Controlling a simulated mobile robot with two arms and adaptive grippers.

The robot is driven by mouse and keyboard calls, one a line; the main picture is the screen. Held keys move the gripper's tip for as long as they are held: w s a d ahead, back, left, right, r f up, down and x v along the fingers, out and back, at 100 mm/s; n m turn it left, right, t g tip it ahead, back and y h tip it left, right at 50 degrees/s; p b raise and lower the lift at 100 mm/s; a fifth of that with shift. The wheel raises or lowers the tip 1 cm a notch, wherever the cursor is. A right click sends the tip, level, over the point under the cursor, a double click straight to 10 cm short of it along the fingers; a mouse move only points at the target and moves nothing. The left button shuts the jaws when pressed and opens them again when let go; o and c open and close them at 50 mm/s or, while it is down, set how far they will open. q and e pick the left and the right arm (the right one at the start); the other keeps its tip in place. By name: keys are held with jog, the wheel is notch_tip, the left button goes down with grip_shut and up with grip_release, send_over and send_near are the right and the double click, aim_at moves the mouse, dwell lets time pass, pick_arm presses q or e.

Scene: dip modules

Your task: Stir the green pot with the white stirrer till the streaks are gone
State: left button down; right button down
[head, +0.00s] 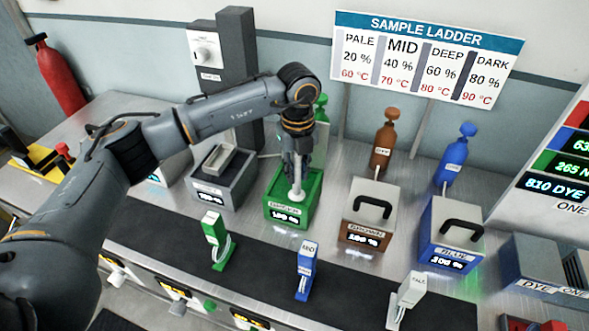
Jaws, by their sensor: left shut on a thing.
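The green pot (309,207) stands on the steel counter with its top open. Its front carries a label and a lit readout. My left gripper (297,155) is above the pot, pointing down and shut on the white stirrer (297,176). The stirrer stands nearly upright, its lower end in the mouth of the pot. A pale patch shows around its foot; whether this is streaks or part of the stirrer is too small to tell. My right gripper is not in view.
The brown pot (365,237) and blue pot (448,257) stand to the right with black-handled lids on. A grey box (222,187) stands left. Green (214,238), blue (306,268) and white (409,293) tagged pieces stand along the dark front strip. The sample ladder sign (428,60) is behind.

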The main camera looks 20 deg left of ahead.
pick_arm(q)
jog(key=shift+w, duration=0.15)
jog(key=w+b, duration=0.2)
jog(key=w, duration=0.3)
dwell(0.5)
jog(key=shift+a, duration=0.1)
jog(key=a, duration=0.3)
dwell(0.6)
jog(key=shift+s, duration=0.15)
